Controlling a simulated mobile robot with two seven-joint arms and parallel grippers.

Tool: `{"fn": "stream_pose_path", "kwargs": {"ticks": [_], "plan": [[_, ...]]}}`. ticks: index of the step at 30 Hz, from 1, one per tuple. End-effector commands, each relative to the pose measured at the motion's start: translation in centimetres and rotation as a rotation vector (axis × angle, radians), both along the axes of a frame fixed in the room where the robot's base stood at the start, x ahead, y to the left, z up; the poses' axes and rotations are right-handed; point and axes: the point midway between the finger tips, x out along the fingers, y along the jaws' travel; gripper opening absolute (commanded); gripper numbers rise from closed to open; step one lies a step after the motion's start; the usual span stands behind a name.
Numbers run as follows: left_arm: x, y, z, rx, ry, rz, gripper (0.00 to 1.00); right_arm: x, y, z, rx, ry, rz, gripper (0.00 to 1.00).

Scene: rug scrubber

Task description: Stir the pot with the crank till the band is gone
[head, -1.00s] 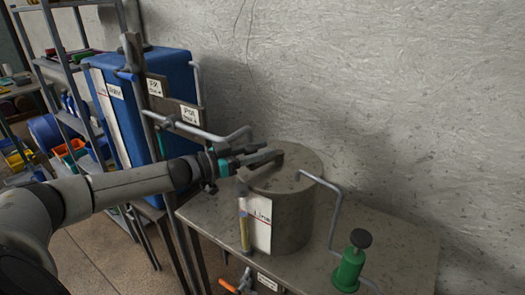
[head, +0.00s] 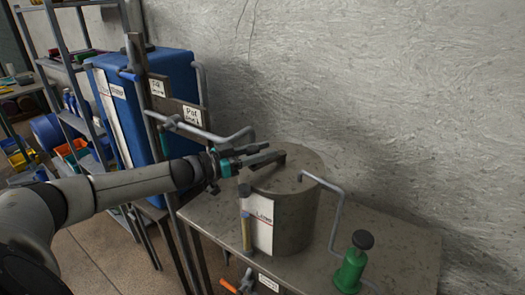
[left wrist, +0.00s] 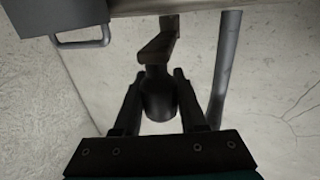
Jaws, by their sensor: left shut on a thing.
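The pot (head: 297,215) is a grey, lidded cylinder standing on the bench, with a white label (head: 260,222) on its front. A slim upright tube (head: 246,232), yellowish low down with a dark cap, stands at its left side. I cannot make out a distinct band in it. My left gripper (head: 262,157) is over the left part of the lid, shut on the crank. In the left wrist view the crank's dark round grip (left wrist: 159,98) sits between the fingers, joined to a bent arm (left wrist: 158,46). The crank's foot is hidden. My right gripper is not in view.
A bent grey pipe (head: 338,210) runs from the lid down toward a green hand pump (head: 350,265) on the bench (head: 400,245). A blue tank (head: 178,95) with signs and pipes stands behind my left arm. Shelving is at far left. The bench's right part is clear.

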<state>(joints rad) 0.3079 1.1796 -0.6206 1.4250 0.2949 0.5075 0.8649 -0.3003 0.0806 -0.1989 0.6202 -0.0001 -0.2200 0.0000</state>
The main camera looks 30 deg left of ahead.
Motion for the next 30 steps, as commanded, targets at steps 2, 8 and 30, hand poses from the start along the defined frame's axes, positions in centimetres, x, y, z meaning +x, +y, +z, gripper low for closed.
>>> {"fn": "stream_pose_path", "kwargs": {"ticks": [2, 8, 30], "plan": [[0.0, 0.1, 0.1, 0.000, -0.001, 0.002, 0.00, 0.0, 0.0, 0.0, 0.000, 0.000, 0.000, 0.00], [0.0, 0.1, 0.1, 0.000, -0.001, 0.001, 0.59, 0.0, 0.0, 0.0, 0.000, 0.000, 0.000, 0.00], [-2.2, 1.2, -0.2, 0.001, 0.004, -0.001, 0.71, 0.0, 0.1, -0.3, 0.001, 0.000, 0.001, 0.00]]}}
